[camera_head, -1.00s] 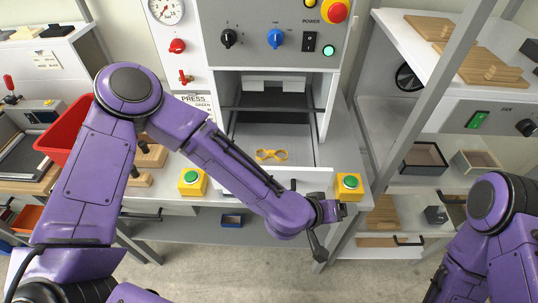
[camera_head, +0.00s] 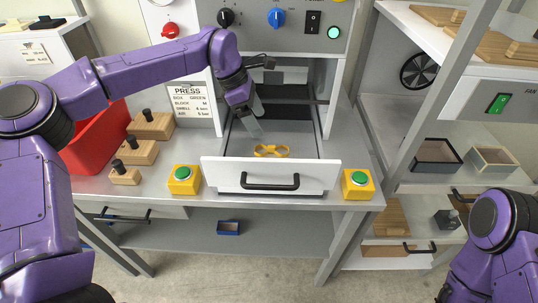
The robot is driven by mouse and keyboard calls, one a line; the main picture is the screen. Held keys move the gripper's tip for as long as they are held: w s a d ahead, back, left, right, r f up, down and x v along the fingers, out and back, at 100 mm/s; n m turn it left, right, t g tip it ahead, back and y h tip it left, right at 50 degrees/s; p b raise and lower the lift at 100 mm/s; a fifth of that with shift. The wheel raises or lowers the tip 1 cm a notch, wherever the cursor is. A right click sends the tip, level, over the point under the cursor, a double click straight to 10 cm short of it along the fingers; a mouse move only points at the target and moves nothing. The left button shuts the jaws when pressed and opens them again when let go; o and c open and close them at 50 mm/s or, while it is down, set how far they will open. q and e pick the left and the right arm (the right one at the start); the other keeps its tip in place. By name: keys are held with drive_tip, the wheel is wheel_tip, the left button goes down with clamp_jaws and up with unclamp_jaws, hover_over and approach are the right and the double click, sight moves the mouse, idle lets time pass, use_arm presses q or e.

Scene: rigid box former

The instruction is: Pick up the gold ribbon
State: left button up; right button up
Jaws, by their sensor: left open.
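The gold ribbon (camera_head: 271,151), a yellow bow-like loop, lies flat on the floor of the open drawer (camera_head: 318,176) of the press. My left gripper (camera_head: 258,121) is over the back left of the drawer, behind and a little left of the ribbon. It is open and empty, with its grey fingers pointing down and apart from the ribbon. Nothing covers the ribbon. Only an upper part of my right arm shows at the lower right; its gripper is out of the picture.
Yellow button boxes stand at left (camera_head: 184,180) and right (camera_head: 358,184) of the drawer. The press opening (camera_head: 284,76) lies behind it, framed by white side posts. Wooden blocks with knobs (camera_head: 150,125) and a red bin (camera_head: 92,146) are at left. Shelves with open boxes (camera_head: 436,155) are at right.

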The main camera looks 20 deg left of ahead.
sight(271, 146)
use_arm(q)
drive_tip(key=p+x, duration=0.2)
drive_tip(key=x, duration=0.7)
drive_tip(key=shift+s+d+f, duration=0.1)
drive_tip(key=shift+s+f, duration=0.05)
drive_tip(key=shift+f, duration=0.25)
drive_tip(key=c, duration=1.1)
